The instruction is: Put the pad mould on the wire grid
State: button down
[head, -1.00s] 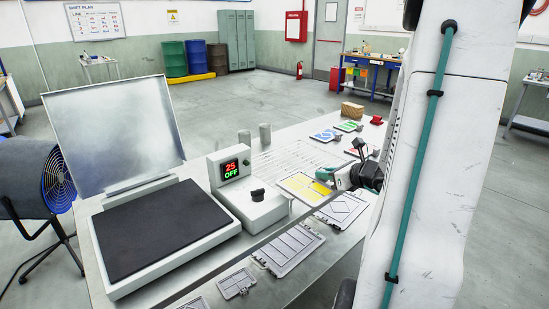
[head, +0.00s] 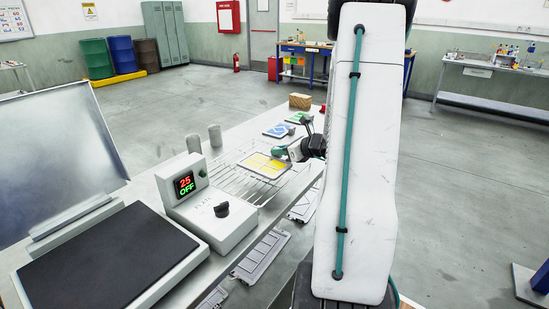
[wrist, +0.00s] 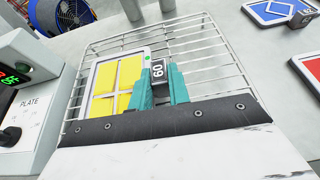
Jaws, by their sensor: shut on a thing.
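The pad mould (head: 265,165) is a flat pale square frame with four yellow fields; in the wrist view it (wrist: 118,85) shows left of the fingers. My gripper (head: 287,153) is shut on its dark tab marked 60, held between teal fingers (wrist: 161,88) in the wrist view. The mould lies over the wire grid (head: 237,186), inside its outline, towards the far side in the head view. The grid's bars (wrist: 205,60) show around it in the wrist view. I cannot tell whether the mould touches the bars.
A control box (head: 210,212) reading 25 OFF stands left of the grid, beside a dark plate (head: 105,262) with its lid raised. Two grey cylinders (head: 204,140) stand behind the grid. Blue (wrist: 270,10) and red moulds lie right of it. A grey panel (head: 262,255) lies near the front.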

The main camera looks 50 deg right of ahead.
aim_at(277, 157)
jog(key=shift+w+a+f, duration=0.15)
jog(key=shift+a+f, duration=0.05)
jog(key=shift+f, duration=0.35)
jog(key=shift+w+a+f, duration=0.15)
jog(key=shift+a+f, duration=0.1)
jog(key=shift+f, duration=0.3)
jog(key=shift+w+a+f, duration=0.15)
jog(key=shift+a+f, duration=0.05)
jog(key=shift+f, duration=0.35)
jog(key=shift+f, duration=0.1)
jog(key=c, duration=1.3)
grip_release()
